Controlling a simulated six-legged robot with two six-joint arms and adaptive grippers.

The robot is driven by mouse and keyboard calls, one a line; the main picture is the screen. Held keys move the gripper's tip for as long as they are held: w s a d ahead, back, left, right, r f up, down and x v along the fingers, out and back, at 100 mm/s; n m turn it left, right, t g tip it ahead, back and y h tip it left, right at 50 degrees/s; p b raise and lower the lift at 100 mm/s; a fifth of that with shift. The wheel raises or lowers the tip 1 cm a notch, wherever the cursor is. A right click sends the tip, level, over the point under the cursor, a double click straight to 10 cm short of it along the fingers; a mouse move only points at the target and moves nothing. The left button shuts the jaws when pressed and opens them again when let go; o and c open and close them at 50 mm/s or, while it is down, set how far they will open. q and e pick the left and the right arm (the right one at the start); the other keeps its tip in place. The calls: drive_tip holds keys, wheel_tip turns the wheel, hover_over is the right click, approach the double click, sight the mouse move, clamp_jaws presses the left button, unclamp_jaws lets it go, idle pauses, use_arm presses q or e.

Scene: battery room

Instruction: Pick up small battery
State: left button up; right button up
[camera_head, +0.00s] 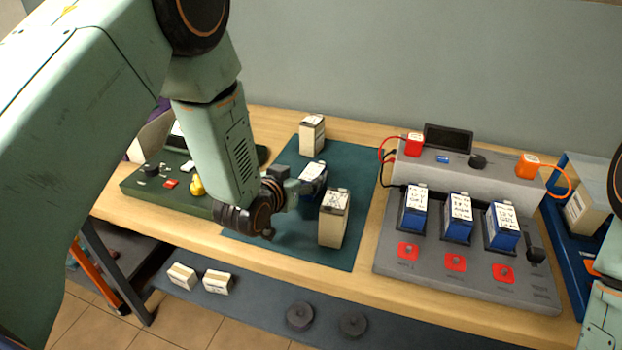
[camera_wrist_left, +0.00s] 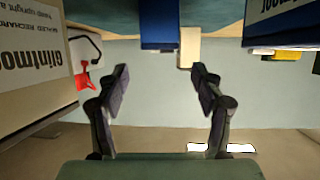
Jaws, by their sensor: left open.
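On the teal mat (camera_head: 290,243) in the head view, a cream battery (camera_head: 334,219) stands near the front and another cream battery (camera_head: 312,137) stands at the back. A blue battery with a white label (camera_head: 313,171) is between them, partly hidden by my left gripper (camera_head: 306,188). My left gripper is low over the mat, just left of the front cream battery. In the left wrist view, its fingers (camera_wrist_left: 160,80) are apart with nothing between them. A large labelled cream box (camera_wrist_left: 35,65) is close on the left. Blue (camera_wrist_left: 160,22) and cream (camera_wrist_left: 190,46) blocks show beyond the fingertips.
Right of the mat, a grey charging station (camera_head: 470,273) holds several blue batteries (camera_head: 458,216). A green board with small parts (camera_head: 150,185) lies left of the mat. A blue tray (camera_head: 567,240) is at the far right. Two cream boxes (camera_head: 199,277) sit on the lower shelf.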

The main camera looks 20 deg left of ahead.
sight(311, 174)
use_arm(q)
drive_tip(key=x, duration=0.5)
drive_tip(key=shift+w+d+f, duration=0.1)
drive_tip(key=shift+d+f, duration=0.05)
drive_tip(key=shift+f, duration=0.35)
drive_tip(key=shift+w, duration=0.2)
drive_tip(key=shift+a+r, duration=0.1)
drive_tip(key=shift+a, duration=0.1)
drive_tip(key=shift+w+d, duration=0.1)
drive_tip(key=shift+w+d+f, duration=0.15)
drive_tip(key=shift+w+f, duration=0.1)
drive_tip(key=shift+c, duration=1.3)
drive_tip(key=shift+s+a+r, duration=0.2)
drive_tip(key=shift+s, duration=0.1)
drive_tip(key=c, duration=0.4)
drive_tip(key=shift+w+d+f, duration=0.1)
clamp_jaws()
